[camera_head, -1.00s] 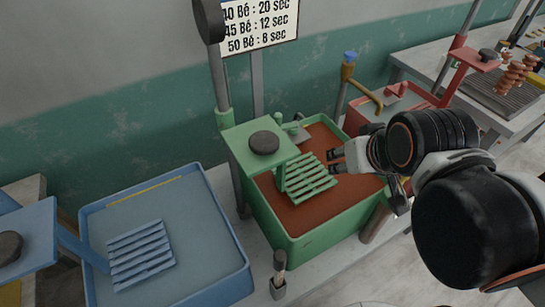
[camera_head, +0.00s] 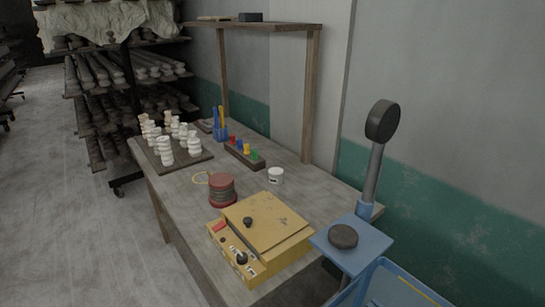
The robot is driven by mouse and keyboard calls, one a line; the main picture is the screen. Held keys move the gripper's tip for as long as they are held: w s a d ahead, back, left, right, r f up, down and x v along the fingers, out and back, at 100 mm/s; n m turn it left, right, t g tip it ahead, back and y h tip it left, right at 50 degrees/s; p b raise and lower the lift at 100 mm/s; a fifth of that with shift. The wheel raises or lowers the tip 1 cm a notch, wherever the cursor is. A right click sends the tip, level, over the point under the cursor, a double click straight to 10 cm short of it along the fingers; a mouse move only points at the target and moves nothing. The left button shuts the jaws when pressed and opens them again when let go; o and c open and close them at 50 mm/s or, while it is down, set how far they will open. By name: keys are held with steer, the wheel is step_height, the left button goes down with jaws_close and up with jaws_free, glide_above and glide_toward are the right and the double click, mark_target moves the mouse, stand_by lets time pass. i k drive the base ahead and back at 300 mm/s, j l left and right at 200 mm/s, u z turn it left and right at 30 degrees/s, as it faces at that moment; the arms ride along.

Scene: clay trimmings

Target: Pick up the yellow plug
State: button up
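A small yellow plug (camera_head: 247,149) stands in a dark narrow rack (camera_head: 258,166) on the worktable. It is in a row with a red plug (camera_head: 232,140), a blue plug (camera_head: 239,145) and a green plug (camera_head: 255,155). The yellow one is between the blue and the green. The plugs look small from here, and their lower ends are hidden. My gripper and arm are out of view.
The grey worktable (camera_head: 185,182) holds a white jar (camera_head: 276,175), a reddish spool (camera_head: 222,190), a yellow box with knobs (camera_head: 262,228) and a board of white pieces (camera_head: 150,158). A wooden frame (camera_head: 309,95) rises behind. Open floor (camera_head: 75,210) lies left.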

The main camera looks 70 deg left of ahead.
mark_target(246, 145)
steer(key=u, duration=2.7)
